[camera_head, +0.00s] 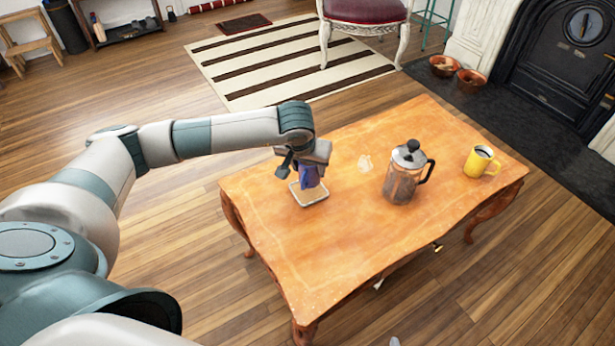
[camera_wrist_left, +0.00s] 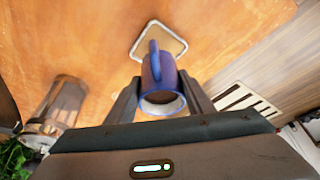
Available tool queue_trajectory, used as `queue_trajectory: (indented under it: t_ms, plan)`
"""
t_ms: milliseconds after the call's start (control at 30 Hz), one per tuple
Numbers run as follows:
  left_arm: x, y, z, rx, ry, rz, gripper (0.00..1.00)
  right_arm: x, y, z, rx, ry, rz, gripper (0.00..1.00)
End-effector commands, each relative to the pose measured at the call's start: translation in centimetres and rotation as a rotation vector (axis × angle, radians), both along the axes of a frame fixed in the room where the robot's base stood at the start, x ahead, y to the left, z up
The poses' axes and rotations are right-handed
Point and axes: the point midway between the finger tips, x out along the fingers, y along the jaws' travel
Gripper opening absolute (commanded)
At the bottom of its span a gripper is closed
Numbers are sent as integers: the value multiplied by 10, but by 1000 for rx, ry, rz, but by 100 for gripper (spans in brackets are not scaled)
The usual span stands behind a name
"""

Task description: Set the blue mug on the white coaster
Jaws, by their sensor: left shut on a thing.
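The blue mug (camera_head: 307,173) is held by my left gripper (camera_head: 305,177) above the orange-brown wooden table, near its left end. In the left wrist view the mug (camera_wrist_left: 158,75) sits between the two dark fingers of the gripper (camera_wrist_left: 160,98), its handle pointing toward the coaster. The white coaster (camera_head: 312,200) is square with a pale rim and lies on the table just below the mug in the head view. The coaster also shows beyond the mug in the left wrist view (camera_wrist_left: 175,34). The gap between mug and coaster is hard to judge. My right gripper is out of view.
A glass coffee press (camera_head: 403,178) with a metal lid stands mid-table, right of the coaster. A yellow mug (camera_head: 478,162) stands near the table's right end. The front left of the table (camera_head: 320,255) is clear.

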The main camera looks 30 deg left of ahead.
Motion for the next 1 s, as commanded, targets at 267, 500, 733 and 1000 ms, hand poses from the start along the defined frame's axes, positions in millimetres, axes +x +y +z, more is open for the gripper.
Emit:
queue_trajectory:
  t_ms: [267, 500, 733, 1000]
  plan:
    - [-1, 2, 0, -1, -3, 1, 12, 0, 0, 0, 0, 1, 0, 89]
    - [-1, 1, -10, -1, -2, 1, 12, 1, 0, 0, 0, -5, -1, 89]
    - [-2, 2, -37, -1, -1, 2, 12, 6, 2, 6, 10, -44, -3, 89]
    - [-1, 2, -40, 0, -3, 2, 12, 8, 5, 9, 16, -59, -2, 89]
